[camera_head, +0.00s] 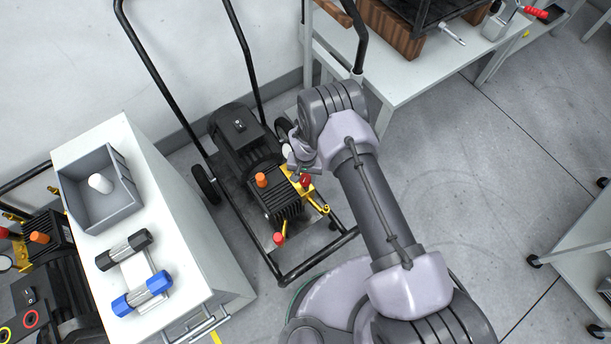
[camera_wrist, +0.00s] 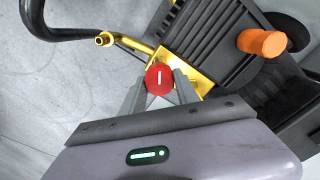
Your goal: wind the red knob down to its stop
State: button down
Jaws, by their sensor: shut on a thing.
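The red knob (camera_wrist: 159,79) has a white line on its top and sits at the brass block (camera_wrist: 184,58) of the pump. My gripper (camera_wrist: 158,86) has one grey finger on each side of the knob and is shut on it. In the head view, the red knob (camera_head: 305,181) shows just below my gripper (camera_head: 302,171), on the yellow fittings. The white line points nearly straight up in the wrist view. The knob's stem and the gap beneath it are hidden, so its height cannot be told.
An orange cap (camera_wrist: 262,43) stands on the black pump near the knob. A second red-orange knob (camera_head: 279,238) is at the cart's front. The cart's black handle (camera_head: 160,75) rises behind. A grey cabinet (camera_head: 187,235) with a grey bin (camera_head: 112,212) stands left.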

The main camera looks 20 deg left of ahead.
jog(key=n, duration=0.5)
jog(key=shift+n, duration=0.4)
jog(key=n, duration=0.5)
jog(key=shift+s+a+n, duration=0.1)
jog(key=shift+n, duration=0.2)
dwell(0.3)
jog(key=c, duration=0.9)
grip_release()
